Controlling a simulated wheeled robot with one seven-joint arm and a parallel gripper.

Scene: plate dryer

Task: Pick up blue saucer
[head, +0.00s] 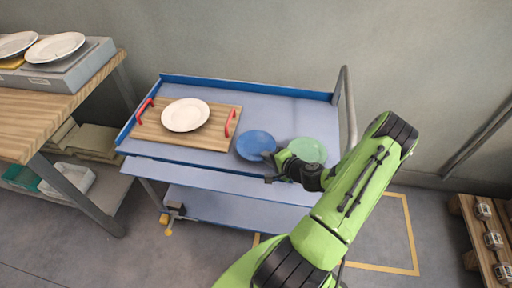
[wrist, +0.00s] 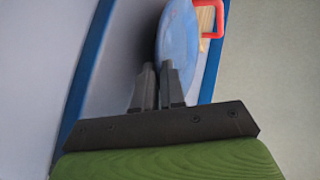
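The blue saucer (head: 257,144) is on the blue cart's top in the head view, right of the wooden tray and left of a green saucer. It also shows in the wrist view (wrist: 180,38), beyond and between my fingertips. My gripper (head: 270,168) is at the saucer's near right rim. In the wrist view my two fingers (wrist: 158,80) are close together, with the saucer's rim between them. I cannot see any clear lift of the saucer off the cart.
The green saucer (head: 308,150) lies just behind my gripper. A wooden tray (head: 222,119) with red handles holds a white plate (head: 186,115). The cart has a raised blue back edge and a grey handle (head: 347,100) at right. A wooden table (head: 40,112) stands at left.

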